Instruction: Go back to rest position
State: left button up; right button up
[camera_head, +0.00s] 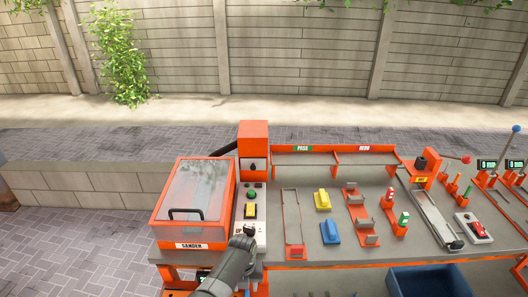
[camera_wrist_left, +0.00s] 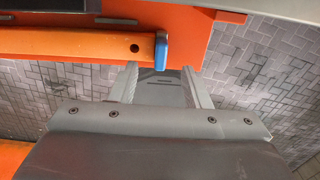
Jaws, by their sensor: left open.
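My left arm comes in at the bottom of the head view, and my left gripper (camera_head: 244,238) is at the front edge of the workbench, in front of the grey control panel (camera_head: 251,212). In the left wrist view the two fingers of my left gripper (camera_wrist_left: 160,82) are apart with nothing between them. Past the fingertips are an orange bar (camera_wrist_left: 80,43) and a small blue piece (camera_wrist_left: 161,49) on its end. I cannot tell whether the fingers touch the bar. My right gripper is in neither view.
The orange sander box (camera_head: 193,198) with a clear lid stands left of the panel. A yellow block (camera_head: 322,201) and a blue block (camera_head: 330,232) lie on the bench top. A blue bin (camera_head: 430,280) is below the bench. Paving (camera_head: 60,245) lies open at the left.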

pick_arm(q)
notch_tip(320, 180, up, 2)
jog(key=shift+r+p, duration=0.1)
jog(key=shift+p, duration=0.7)
